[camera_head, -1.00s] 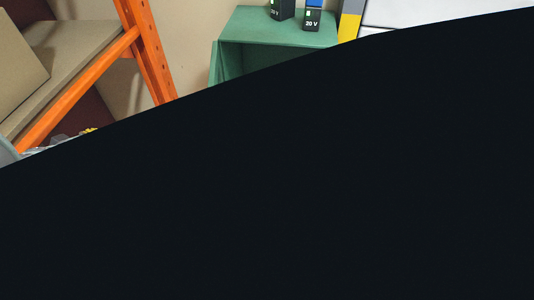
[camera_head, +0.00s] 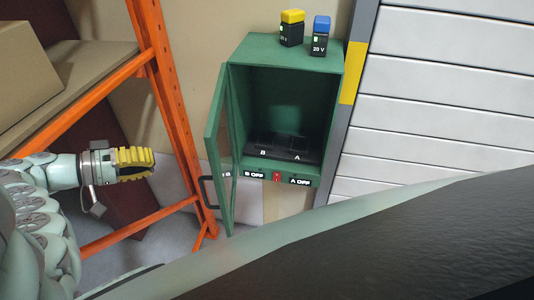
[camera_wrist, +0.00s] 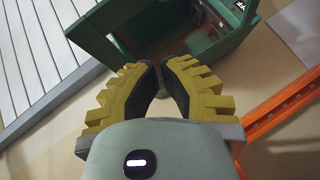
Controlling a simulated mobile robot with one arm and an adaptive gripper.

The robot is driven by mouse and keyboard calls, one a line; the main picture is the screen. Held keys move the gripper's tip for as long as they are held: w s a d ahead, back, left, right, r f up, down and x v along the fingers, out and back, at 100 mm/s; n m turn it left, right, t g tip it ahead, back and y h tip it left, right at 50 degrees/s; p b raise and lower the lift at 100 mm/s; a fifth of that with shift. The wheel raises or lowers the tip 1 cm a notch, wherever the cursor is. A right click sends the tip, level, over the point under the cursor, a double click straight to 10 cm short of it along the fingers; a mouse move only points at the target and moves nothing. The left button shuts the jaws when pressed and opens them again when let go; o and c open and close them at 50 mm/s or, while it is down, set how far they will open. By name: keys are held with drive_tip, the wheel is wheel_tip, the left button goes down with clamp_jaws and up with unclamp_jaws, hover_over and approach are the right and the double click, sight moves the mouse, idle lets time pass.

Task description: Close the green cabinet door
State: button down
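The green cabinet (camera_head: 268,46) stands in the middle of the head view with its front open. Its green door (camera_head: 227,140) is hinged on the left side and swung open, facing us nearly edge-on. A dark handle (camera_head: 205,192) sits low on the door. My gripper (camera_head: 150,164), with ridged yellow fingers, is left of the door, apart from it and empty. In the wrist view its fingertips (camera_wrist: 160,64) have a narrow gap between them, and part of the green cabinet (camera_wrist: 199,58) shows beyond them.
Two battery packs, one yellow-topped (camera_head: 292,30) and one blue-topped (camera_head: 320,36), stand on the cabinet. Inside is a dark dock (camera_head: 278,149). An orange rack (camera_head: 172,105) with boxes stands at the left. White slatted panels (camera_head: 440,100) are at the right. A dark surface fills the lower right.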

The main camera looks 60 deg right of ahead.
drive_tip(key=s+d+f+p, duration=0.4)
drive_tip(key=s+d+p, duration=0.1)
drive_tip(key=s+d, duration=0.1)
drive_tip(key=shift+d, duration=0.15)
drive_tip(key=shift+s, duration=0.1)
idle(0.3)
